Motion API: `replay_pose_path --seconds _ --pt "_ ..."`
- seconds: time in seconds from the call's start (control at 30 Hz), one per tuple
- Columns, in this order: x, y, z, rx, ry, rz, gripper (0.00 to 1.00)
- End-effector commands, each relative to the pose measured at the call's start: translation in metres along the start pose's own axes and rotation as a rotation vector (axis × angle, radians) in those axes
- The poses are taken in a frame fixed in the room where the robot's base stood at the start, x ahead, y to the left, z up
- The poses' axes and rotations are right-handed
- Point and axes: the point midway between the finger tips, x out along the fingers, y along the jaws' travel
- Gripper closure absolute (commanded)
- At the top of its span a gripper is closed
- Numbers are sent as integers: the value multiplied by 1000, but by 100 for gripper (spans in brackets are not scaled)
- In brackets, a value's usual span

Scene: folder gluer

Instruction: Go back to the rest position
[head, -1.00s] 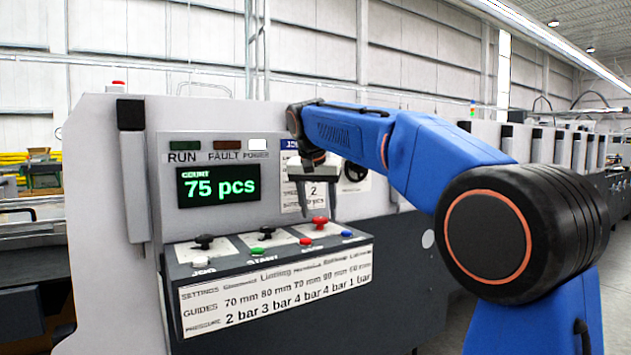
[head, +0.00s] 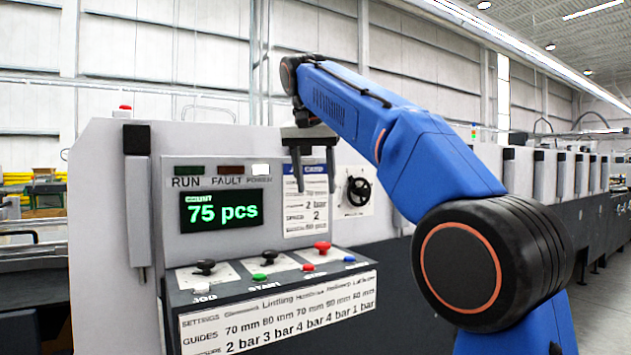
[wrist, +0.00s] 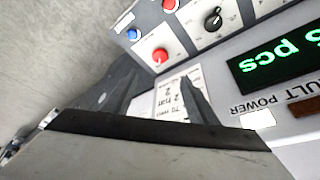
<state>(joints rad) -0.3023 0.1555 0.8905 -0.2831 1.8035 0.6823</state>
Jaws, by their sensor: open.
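My gripper (head: 312,165) is in the head view, raised in front of the upper right of the control panel (head: 222,222). Its two fingers point down and are apart with nothing between them. My blue arm reaches to it from the right. In the wrist view my gripper (wrist: 155,98) shows its fingers spread, with the job card (wrist: 170,97) behind them. The job card (head: 305,222) is partly covered by the fingers in the head view. The fingers are above the red button (head: 322,247) and apart from it.
The panel's sloped console carries a black knob (head: 205,267), a green button (head: 260,277) and other buttons. The display (head: 224,211) reads 75 pcs. A black handwheel (head: 359,191) is right of the card. Open air lies above the machine.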

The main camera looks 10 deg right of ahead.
Motion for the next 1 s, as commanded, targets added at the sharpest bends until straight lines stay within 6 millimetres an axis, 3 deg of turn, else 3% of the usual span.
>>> replay_pose_path --seconds 0.47,0.67,1.0 --pt "-1 6 3 -9 0 -3 47" --pt "10 35 23 -64 -3 -17 47" --pt "57 105 93 -196 -8 -61 47"
